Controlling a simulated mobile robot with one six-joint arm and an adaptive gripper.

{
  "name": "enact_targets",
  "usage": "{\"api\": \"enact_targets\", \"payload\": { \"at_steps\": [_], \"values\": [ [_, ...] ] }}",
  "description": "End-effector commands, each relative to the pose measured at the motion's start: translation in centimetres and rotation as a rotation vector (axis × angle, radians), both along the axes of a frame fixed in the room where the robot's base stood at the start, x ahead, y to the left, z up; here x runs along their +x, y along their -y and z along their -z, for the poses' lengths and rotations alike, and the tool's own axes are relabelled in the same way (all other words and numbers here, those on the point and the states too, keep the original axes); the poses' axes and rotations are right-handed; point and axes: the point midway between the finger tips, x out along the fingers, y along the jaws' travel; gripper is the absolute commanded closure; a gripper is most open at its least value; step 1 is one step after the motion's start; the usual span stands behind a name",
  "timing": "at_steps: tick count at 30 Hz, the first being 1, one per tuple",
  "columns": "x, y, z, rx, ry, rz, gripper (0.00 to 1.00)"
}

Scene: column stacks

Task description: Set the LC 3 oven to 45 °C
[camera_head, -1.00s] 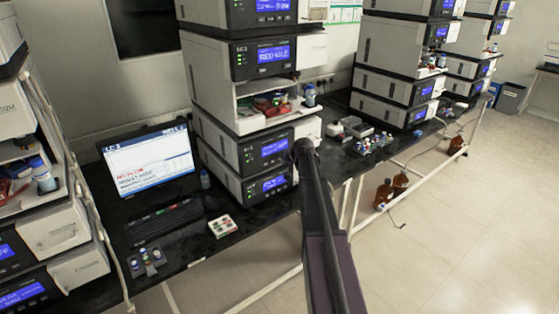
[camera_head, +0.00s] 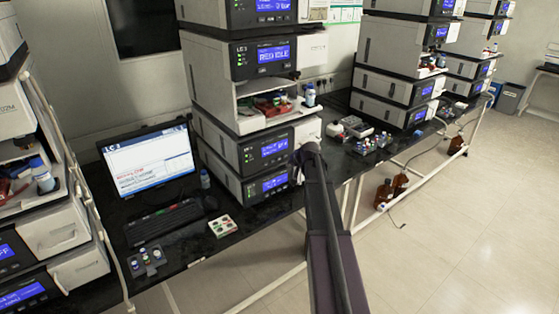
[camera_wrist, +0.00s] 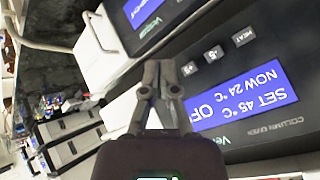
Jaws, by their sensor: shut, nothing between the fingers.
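The LC 3 oven (camera_head: 274,147) is a module low in the LC 3 stack, with a dark front and a blue display. In the wrist view it appears upside down, and its display (camera_wrist: 245,103) reads SET 45 °C, OFF, NOW 24 °C. Above the display in that picture are the +5 (camera_wrist: 188,69), -5 (camera_wrist: 213,54) and HEAT (camera_wrist: 243,36) buttons. My gripper (camera_wrist: 160,72) is shut and empty, its fingertips beside the +5 button; whether they touch the panel cannot be told. In the head view my gripper (camera_head: 306,154) is at the stack's right front edge.
Another module (camera_head: 275,183) sits directly beneath the oven. A monitor (camera_head: 150,165), keyboard (camera_head: 164,222) and small tray (camera_head: 222,226) stand on the bench to the left. Vials and boxes (camera_head: 370,140) lie to the right. The floor in front is open.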

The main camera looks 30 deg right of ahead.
Motion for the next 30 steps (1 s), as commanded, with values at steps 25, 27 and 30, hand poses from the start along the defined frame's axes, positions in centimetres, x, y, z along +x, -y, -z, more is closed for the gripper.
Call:
{"api": "enact_targets", "payload": {
  "at_steps": [25, 27, 30],
  "values": [
    [-1.5, 0.2, 0.0, 0.001, 0.001, -0.001, 1.0],
    [-1.5, 0.2, 0.0, 0.001, 0.001, -0.001, 1.0],
    [-1.5, 0.2, 0.0, 0.001, 0.001, -0.001, 1.0]
  ]
}}
